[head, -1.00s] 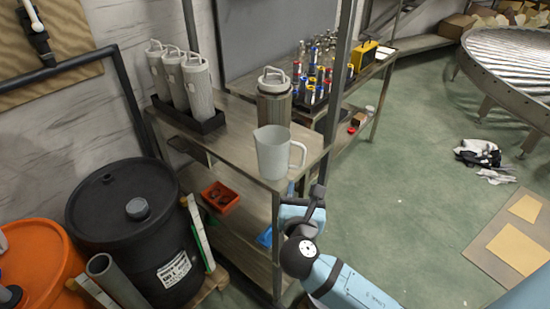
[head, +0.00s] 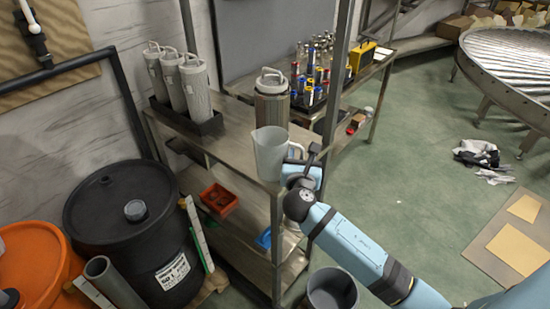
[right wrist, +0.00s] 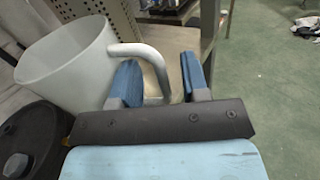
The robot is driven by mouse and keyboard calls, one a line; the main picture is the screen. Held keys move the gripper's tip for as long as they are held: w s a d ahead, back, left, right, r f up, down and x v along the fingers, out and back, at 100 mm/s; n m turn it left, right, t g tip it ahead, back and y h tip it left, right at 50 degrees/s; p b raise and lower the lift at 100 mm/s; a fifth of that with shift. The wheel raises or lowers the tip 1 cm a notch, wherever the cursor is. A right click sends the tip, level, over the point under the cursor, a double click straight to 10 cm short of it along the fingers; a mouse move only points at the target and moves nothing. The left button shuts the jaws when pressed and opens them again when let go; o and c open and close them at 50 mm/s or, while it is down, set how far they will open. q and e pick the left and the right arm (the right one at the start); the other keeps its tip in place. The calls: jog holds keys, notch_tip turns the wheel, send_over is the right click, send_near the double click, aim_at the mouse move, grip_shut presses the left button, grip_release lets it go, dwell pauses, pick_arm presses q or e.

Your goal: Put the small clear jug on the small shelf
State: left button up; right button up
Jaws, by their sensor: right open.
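The small clear jug (head: 268,157), pale and translucent with a handle on its right, stands upright at the front right corner of a steel shelf unit's top deck (head: 232,155). My right gripper (head: 298,160) is at the jug's handle side. In the right wrist view the jug (right wrist: 70,68) is at the left, and its handle (right wrist: 152,62) passes between the two blue fingers of my open right gripper (right wrist: 160,75). I cannot tell whether a finger touches the handle. I cannot tell which deck is the small shelf. My left gripper is not in view.
A tall steel canister (head: 271,100) stands behind the jug. A rack of white cylinders (head: 195,85) is at the back left. An upright post (head: 335,75) rises right of the jug. An orange-red tray (head: 219,197) is on a lower deck. A black drum (head: 130,225) stands left.

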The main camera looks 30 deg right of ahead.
jog(key=shift+w+d, duration=0.25)
jog(key=shift+w, duration=0.15)
grip_shut()
